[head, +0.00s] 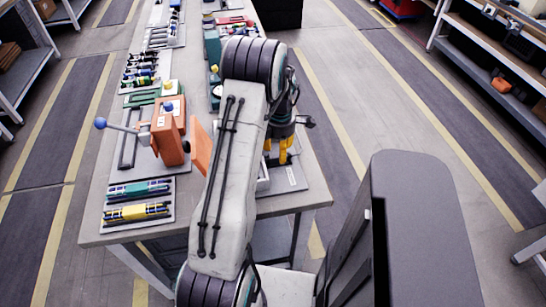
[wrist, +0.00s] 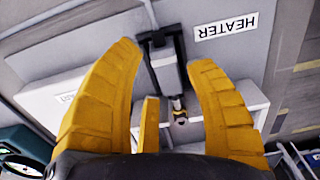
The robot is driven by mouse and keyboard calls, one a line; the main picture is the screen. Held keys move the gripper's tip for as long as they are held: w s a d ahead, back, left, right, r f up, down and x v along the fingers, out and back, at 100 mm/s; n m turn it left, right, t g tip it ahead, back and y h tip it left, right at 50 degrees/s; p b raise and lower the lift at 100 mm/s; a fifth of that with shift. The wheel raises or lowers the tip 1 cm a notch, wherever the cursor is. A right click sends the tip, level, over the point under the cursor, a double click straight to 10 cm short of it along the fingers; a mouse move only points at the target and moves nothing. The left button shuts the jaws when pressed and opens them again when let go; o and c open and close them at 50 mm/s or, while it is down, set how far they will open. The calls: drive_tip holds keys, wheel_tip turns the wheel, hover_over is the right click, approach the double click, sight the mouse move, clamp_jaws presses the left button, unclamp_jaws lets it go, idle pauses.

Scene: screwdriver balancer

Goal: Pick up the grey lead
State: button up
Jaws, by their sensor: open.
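My gripper (wrist: 165,60) is open, its yellow fingers spread wide with a third, shorter finger between them in the wrist view. Between the fingers is a grey piece with a dark holder at its far end (wrist: 163,66), which seems to be the grey lead. A narrow dark and brass-coloured end (wrist: 179,106) points towards the gripper. I see no finger touching it, but the exact gap is hard to judge. In the head view my gripper (head: 280,152) points down over the right side of the bench, and my arm hides the lead there.
A "HEATER" label (wrist: 225,33) lies beside the lead. The workbench (head: 100,228) carries an orange block device (head: 168,135) with a blue-knobbed lever, an orange panel (head: 200,148), and trays of coloured tools (head: 139,190). Shelves (head: 500,75) stand across the aisle at right.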

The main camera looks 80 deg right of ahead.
drive_tip(key=shift+f, duration=1.05)
drive_tip(key=shift+c, duration=0.3)
clamp_jaws()
drive_tip(key=shift+r, duration=0.8)
drive_tip(key=r, duration=0.3)
drive_tip(key=shift+a+b, duration=0.3)
drive_tip(key=shift+b, duration=0.05)
drive_tip(key=a+r+b, duration=0.1)
drive_tip(key=a+r, duration=0.5)
drive_tip(key=a, duration=0.5)
drive_tip(key=shift+w+r+b, duration=0.2)
drive_tip(key=shift+r+b, duration=0.05)
drive_tip(key=shift+b, duration=0.05)
drive_tip(key=shift+s, duration=0.1)
